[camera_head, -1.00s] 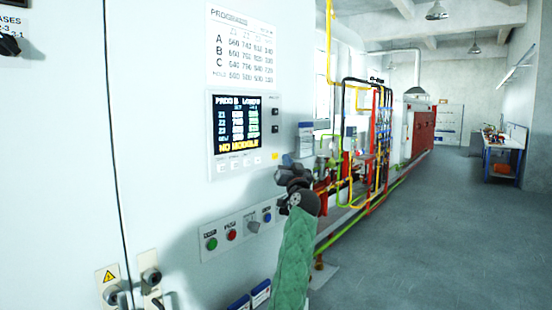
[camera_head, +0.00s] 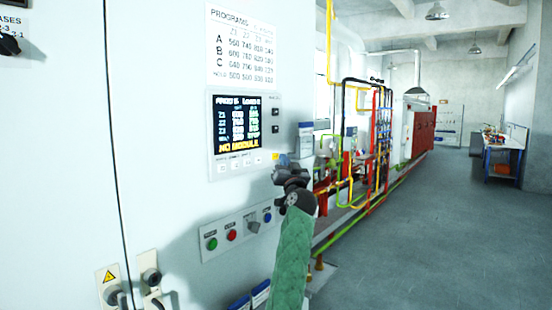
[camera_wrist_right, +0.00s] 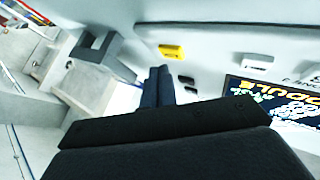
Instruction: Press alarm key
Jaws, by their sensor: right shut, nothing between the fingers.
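The white control panel (camera_head: 264,135) is on the pale cabinet wall, with a lit screen (camera_head: 237,122) showing white, blue and yellow text. A yellow key, which I take to be the alarm key, shows in the right wrist view (camera_wrist_right: 172,51), beyond and just right of the fingertips. In the head view it is at the panel's lower right corner, close beside the gripper tip. My right gripper (camera_head: 281,162) is shut and empty; its dark closed fingers also show in the right wrist view (camera_wrist_right: 158,84). I cannot tell whether they touch the panel. My left gripper is out of view.
Below the panel is a strip with a green button (camera_head: 212,244), a red button (camera_head: 231,236), a switch and a blue button (camera_head: 267,217). A grey holder (camera_head: 305,139) sticks out right of the panel. Pipes (camera_head: 372,130) run beyond. The floor at right is open.

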